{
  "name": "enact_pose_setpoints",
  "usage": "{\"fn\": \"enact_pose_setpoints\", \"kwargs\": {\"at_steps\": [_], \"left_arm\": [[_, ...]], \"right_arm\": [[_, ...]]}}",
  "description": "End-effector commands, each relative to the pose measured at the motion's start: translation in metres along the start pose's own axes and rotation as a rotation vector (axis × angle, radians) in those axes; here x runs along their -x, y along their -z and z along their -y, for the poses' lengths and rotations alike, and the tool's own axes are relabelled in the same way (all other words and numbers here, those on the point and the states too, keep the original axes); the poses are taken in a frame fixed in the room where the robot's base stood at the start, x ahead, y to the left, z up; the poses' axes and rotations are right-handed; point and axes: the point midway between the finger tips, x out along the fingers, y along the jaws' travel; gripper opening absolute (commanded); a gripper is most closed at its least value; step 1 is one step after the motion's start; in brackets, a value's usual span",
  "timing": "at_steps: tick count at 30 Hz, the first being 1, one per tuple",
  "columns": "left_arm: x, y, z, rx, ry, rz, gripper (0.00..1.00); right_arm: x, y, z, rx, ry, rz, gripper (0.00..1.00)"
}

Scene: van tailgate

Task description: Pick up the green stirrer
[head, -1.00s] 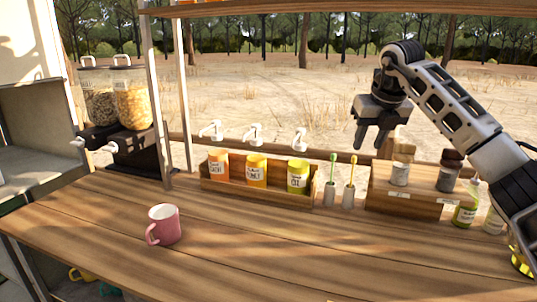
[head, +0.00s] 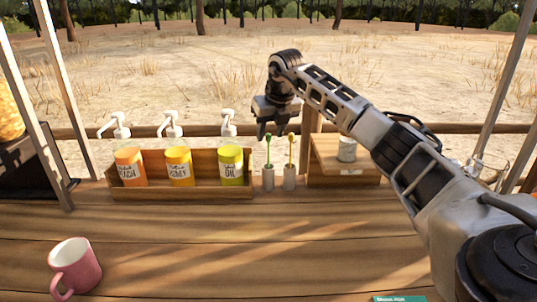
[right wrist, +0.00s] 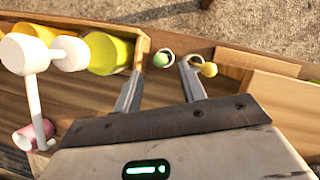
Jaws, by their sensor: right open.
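The green stirrer (head: 268,152) stands upright in a small grey holder (head: 268,178), right of the wooden box of bottles. A yellow stirrer (head: 291,152) stands in a like holder beside it. My right gripper (head: 272,132) is open, above and at the tops of the stirrers. In the right wrist view the open fingers (right wrist: 160,84) point toward the green stirrer's round top (right wrist: 161,60), which shows just beyond and between the tips. The yellow stirrer's top (right wrist: 209,70) is close by the right finger. Neither stirrer is held. My left gripper is not in view.
A wooden box (head: 215,192) with orange, amber and yellow pump bottles is left of the stirrers. A pink mug (head: 75,267) stands front left. The middle counter (head: 200,240) is clear.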

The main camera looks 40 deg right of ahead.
Motion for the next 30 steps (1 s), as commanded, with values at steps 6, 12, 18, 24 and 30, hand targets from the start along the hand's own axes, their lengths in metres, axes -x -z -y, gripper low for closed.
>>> {"fn": "enact_pose_setpoints", "kwargs": {"at_steps": [6,12,18,24,30], "left_arm": [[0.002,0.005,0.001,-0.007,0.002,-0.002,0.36],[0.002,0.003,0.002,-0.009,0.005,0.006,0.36],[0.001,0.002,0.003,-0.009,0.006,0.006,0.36],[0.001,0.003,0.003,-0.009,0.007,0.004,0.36],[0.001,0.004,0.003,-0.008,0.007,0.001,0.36]], "right_arm": [[-0.021,-0.001,0.002,-0.001,0.001,-0.005,0.41],[-0.048,-0.002,0.003,0.0,-0.001,-0.002,0.41],[-0.054,-0.002,0.004,-0.001,0.001,0.001,0.41],[-0.054,-0.002,0.004,0.0,0.001,0.001,0.13],[-0.053,-0.002,0.004,0.0,0.0,0.001,0.0]]}}
